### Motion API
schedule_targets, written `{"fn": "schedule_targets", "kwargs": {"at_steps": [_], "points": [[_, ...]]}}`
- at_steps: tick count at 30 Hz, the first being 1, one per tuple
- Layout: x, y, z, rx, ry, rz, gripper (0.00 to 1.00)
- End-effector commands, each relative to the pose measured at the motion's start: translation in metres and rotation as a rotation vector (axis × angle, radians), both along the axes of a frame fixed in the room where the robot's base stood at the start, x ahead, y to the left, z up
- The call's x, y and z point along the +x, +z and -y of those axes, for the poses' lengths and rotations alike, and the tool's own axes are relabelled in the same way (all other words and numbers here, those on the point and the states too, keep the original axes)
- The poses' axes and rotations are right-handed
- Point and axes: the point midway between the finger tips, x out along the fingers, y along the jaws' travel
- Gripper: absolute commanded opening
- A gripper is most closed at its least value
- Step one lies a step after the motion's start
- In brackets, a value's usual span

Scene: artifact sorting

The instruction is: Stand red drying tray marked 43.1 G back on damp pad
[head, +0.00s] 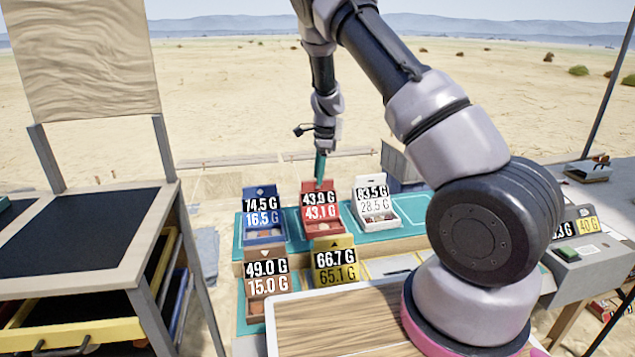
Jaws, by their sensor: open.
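The red drying tray (322,231) stands on a teal surface in the back row of trays, with a raised back panel. Its upper label reads about 43.9 G and its lower one 43.1 G. Teal matting (408,208) shows around the back row; I cannot tell whether this is the damp pad. My gripper (320,180) points down at the top of the red tray's back panel, with its teal fingertips close to it. It is open; I cannot tell whether it touches the tray.
A blue tray (264,238) stands left of the red one and a white tray (376,219) right of it. Brown (266,309) and yellow (335,285) trays stand in front. A wooden board (340,325) lies nearest me. A grey scale (590,262) is at right.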

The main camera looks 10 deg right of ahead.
Motion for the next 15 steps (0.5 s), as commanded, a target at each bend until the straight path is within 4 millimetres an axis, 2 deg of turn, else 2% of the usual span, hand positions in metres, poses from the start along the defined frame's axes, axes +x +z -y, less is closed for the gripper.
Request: {"fn": "schedule_targets", "kwargs": {"at_steps": [1, 7, 12, 15], "points": [[0.001, 0.013, 0.001, 0.002, 0.0, 0.004, 0.5], [0.001, 0.055, 0.006, 0.002, 0.001, 0.003, 0.5], [0.0, 0.08, 0.009, 0.001, 0.002, 0.001, 0.5], [0.0, 0.087, 0.01, 0.002, 0.002, 0.001, 0.5]]}}
